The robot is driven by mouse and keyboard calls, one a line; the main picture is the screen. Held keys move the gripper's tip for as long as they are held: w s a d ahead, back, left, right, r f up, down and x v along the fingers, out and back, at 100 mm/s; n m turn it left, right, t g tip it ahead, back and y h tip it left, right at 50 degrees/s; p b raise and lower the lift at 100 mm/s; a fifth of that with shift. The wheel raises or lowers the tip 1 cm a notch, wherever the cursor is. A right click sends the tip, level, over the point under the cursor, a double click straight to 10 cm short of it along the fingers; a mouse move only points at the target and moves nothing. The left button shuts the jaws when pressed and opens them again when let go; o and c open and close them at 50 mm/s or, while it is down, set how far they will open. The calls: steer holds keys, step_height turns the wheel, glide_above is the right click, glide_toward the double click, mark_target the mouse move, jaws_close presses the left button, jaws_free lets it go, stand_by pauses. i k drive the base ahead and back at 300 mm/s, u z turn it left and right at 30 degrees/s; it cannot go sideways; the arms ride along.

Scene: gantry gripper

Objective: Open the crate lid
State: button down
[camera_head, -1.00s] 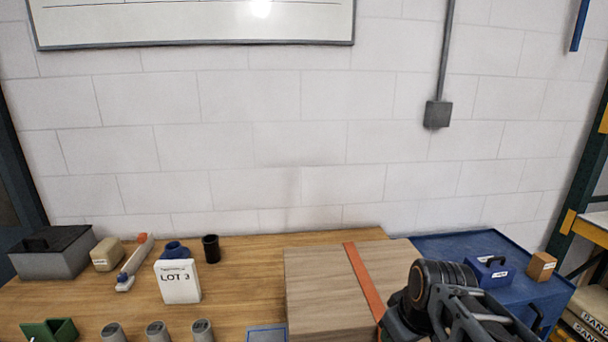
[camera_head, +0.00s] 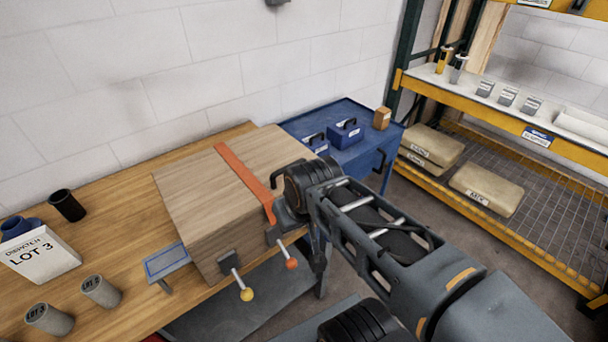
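The wooden crate (camera_head: 190,200) sits on the bench with its lid (camera_head: 215,165) down. An orange strap (camera_head: 243,172) runs across the lid and over the front edge. On the crate's front are two dark latches with levers, one ending in a yellow knob (camera_head: 246,295), the other in a red knob (camera_head: 292,264). Both levers stick out and down from the front. My gripper (camera_head: 285,212) is at the crate's right front corner, close to the strap's front end. Its fingers are mostly hidden by my arm, so opening and contact are unclear. My arm also hides the crate's right side.
A blue cart (camera_head: 330,118) with blue boxes stands behind right. A yellow rack (camera_head: 480,100) is at right.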

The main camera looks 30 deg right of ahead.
mark_target(217, 195)
steer(key=z, duration=2.55)
steer(key=k, duration=1.35)
steer(key=u, duration=1.45)
steer(key=i, duration=0.5)
steer(key=u, duration=0.05)
